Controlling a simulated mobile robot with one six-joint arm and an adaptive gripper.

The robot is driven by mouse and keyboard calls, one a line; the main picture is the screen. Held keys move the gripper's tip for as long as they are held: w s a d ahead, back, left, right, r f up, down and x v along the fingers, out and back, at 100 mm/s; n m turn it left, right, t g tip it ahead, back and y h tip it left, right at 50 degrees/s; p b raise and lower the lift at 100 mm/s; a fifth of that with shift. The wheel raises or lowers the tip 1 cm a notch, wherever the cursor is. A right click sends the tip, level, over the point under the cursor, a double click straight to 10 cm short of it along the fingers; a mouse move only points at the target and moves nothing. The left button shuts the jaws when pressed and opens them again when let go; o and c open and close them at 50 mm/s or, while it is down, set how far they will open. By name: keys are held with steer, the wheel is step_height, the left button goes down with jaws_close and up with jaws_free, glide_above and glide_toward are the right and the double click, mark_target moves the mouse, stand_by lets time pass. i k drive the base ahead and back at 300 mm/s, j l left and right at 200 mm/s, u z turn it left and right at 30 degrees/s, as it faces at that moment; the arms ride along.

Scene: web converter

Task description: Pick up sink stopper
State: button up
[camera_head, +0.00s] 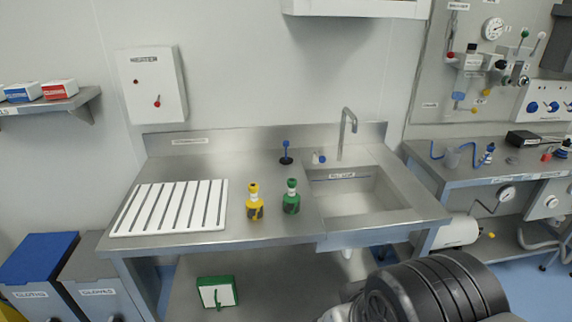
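A sink stopper (286,153), by its look a black disc with an upright blue handle, stands on the steel counter (262,170) behind the bottles and left of the sink. The sink basin (357,192) is set into the right part of the counter and looks empty. My gripper's fingers do not show. A dark, ringed, rounded part at the lower right, in front of the counter, seems to be part of my arm.
A yellow bottle (254,203) and a green bottle (291,197) stand in front of the stopper. A small blue-and-white knob (318,158) and a tall faucet (344,133) are to its right. A white slatted rack (170,208) lies at left.

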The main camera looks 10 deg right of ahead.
mark_target(286, 160)
steer(key=i+z, duration=0.2)
steer(key=i, duration=1.35)
